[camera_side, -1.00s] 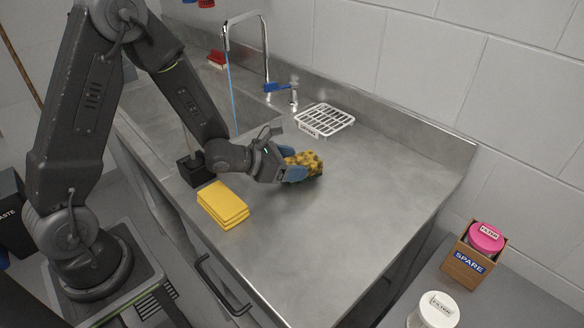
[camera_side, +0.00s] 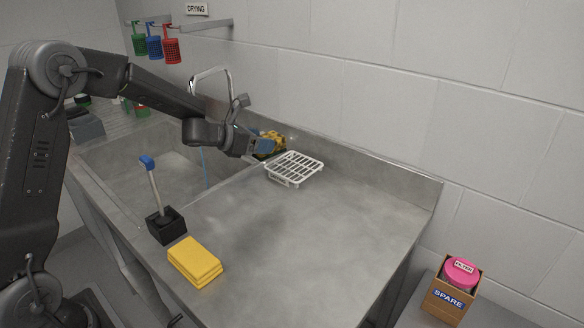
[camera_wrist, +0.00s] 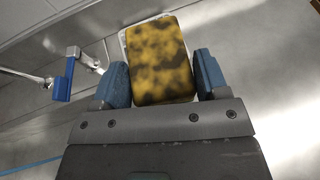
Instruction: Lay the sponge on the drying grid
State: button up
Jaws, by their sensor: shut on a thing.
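The sponge (camera_side: 271,143) is yellow with dark brown stains. My gripper (camera_side: 262,147) is shut on it, above the counter near the back wall. In the wrist view the sponge (camera_wrist: 160,62) sits between the two blue fingers of my gripper (camera_wrist: 161,83). The drying grid (camera_side: 295,168) is a white rack on the steel counter, just right of and below my gripper in the side view. In the wrist view, only a sliver of a white edge shows behind the sponge; most of what lies under it is hidden.
A stack of clean yellow cloths or sponges (camera_side: 195,262) lies at the counter's front. A black holder (camera_side: 166,226) with a blue-topped handle stands beside the sink (camera_side: 150,180). The faucet (camera_side: 228,85) rises left of my gripper. The counter's right half is clear.

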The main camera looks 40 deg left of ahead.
jog(key=w+a+r+n+y, duration=0.15)
jog(key=w+a, duration=0.25)
jog(key=a, duration=0.5)
send_over(288, 168)
notch_tip(288, 168, down, 7)
jog(key=shift+s+d+r, duration=0.1)
jog(key=shift+f, duration=2)
jog(key=shift+f, duration=0.2)
jog(key=o, duration=1)
jog(key=shift+c, duration=0.2)
